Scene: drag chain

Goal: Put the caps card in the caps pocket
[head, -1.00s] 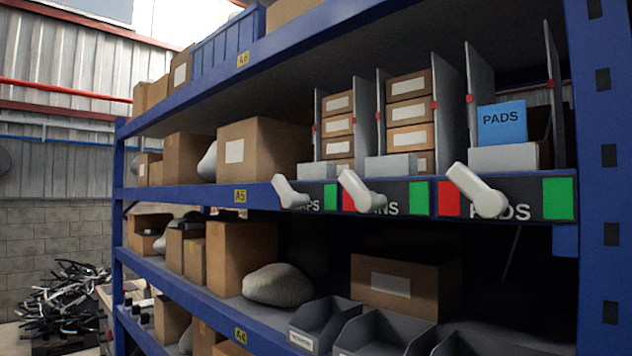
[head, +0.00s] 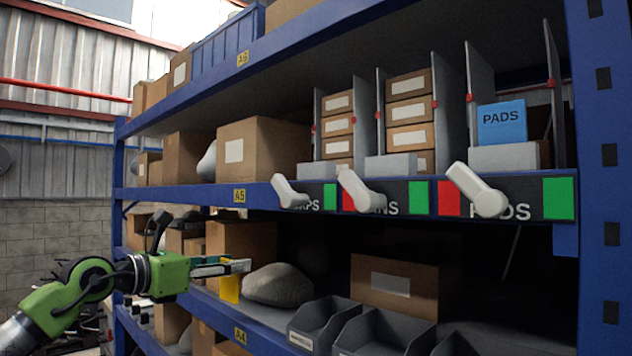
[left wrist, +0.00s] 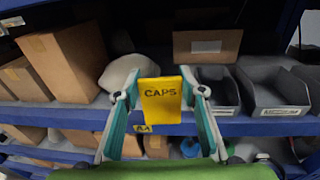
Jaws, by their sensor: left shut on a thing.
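My left gripper (head: 238,266) is shut on the yellow caps card (head: 230,288), which hangs down from its fingertips in front of the lower shelf. In the left wrist view the caps card (left wrist: 161,100) stands between the two fingers, with its word CAPS facing the camera. The caps pocket, by its partly covered label (head: 308,205), is the leftmost of three on the middle shelf's front. A white lever (head: 288,191) lies across that label, with a green patch (head: 330,195) at its right. The card is below and left of this pocket, apart from it. My right gripper is not in view.
The two other labels have levers too (head: 360,190) (head: 475,190). A blue PADS card (head: 502,125) stands in the right bay. A grey stone-like lump (head: 278,286), a carton (head: 405,285) and grey bins (head: 322,322) are on the lower shelf. A blue upright (head: 606,180) bounds the right.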

